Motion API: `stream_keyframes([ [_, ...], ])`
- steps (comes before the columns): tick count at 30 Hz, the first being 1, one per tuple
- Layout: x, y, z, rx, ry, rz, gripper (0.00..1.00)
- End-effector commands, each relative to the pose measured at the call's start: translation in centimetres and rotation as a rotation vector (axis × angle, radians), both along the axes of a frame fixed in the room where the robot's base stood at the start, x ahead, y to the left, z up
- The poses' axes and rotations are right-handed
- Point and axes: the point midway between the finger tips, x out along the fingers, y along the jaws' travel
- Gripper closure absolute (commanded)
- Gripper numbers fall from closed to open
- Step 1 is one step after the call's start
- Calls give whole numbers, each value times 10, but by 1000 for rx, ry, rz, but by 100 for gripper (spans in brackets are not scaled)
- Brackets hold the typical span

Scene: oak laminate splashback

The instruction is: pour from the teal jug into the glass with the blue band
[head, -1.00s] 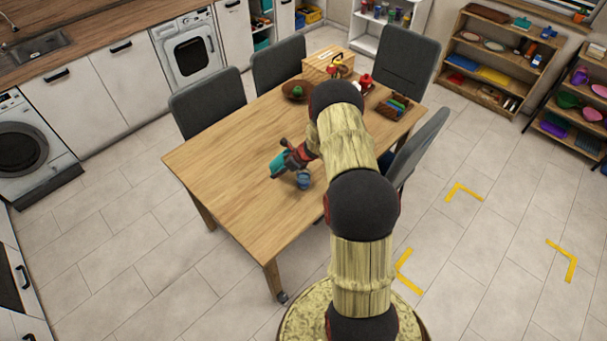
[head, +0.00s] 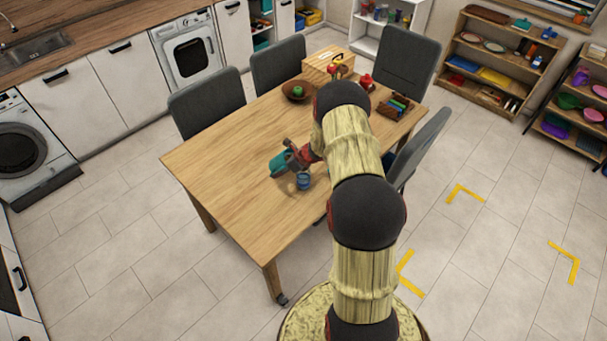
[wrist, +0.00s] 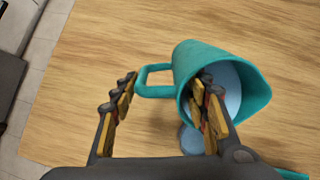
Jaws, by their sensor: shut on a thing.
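The teal jug (head: 281,164) is held tilted above the table, just left of and close to the glass with the blue band (head: 303,181). In the wrist view the jug (wrist: 188,62) shows its open mouth and pale blue inside, with its handle toward the left finger. My gripper (wrist: 168,82) is shut on the jug, with the handle side between the fingers; the right finger overlaps the mouth. The glass stands upright on the table; a bluish part of it (wrist: 188,141) shows below the jug, mostly hidden by jug and finger. I cannot see any stream.
The wooden table (head: 225,180) is clear at its left and front. A brown bowl with a green thing (head: 298,92), a wooden box (head: 328,65), a red item (head: 366,82) and a crate (head: 395,106) stand toward the back. Grey chairs surround the table.

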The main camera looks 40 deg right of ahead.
Motion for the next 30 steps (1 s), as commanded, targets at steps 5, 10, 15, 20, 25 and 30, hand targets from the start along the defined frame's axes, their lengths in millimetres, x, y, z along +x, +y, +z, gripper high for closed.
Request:
stream_keyframes([
  [5,1,-1,1,7,-21,-2,100],
  [10,-1,-2,2,10,-34,-2,100],
  [15,-1,-2,4,14,-47,-3,100],
  [20,-1,-2,4,18,-58,-2,100],
  [25,-1,-2,5,22,-70,-2,100],
  [30,-2,-2,5,27,-82,-2,100],
])
